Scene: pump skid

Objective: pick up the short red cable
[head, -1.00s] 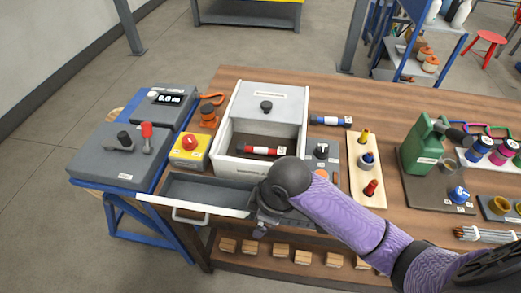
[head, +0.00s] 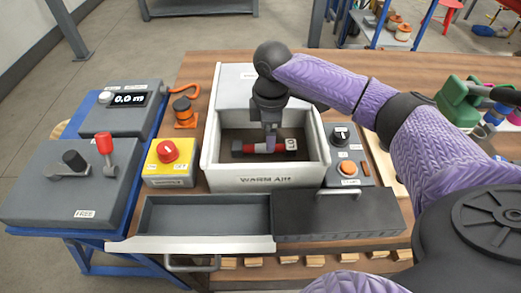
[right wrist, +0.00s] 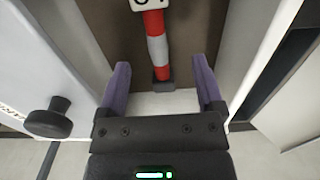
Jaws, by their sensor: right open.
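The short red cable (head: 250,149) lies across the floor of an open white box (head: 265,182). It has a pale band, a white tag and dark ends. My right gripper (head: 270,147) reaches down into the box over the cable's middle. In the right wrist view, its open purple fingers (right wrist: 161,68) stand to either side of the cable's line, and the red and white cable (right wrist: 153,25) runs away from between them. I cannot tell how far above the cable the fingertips are. My left gripper is not in view.
The box walls surround the right gripper closely. In front is an open grey drawer (head: 205,215). A yellow switch box (head: 170,163) stands left of the white box, and a grey button panel (head: 345,165) stands right. A lever console (head: 70,185) is farther left.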

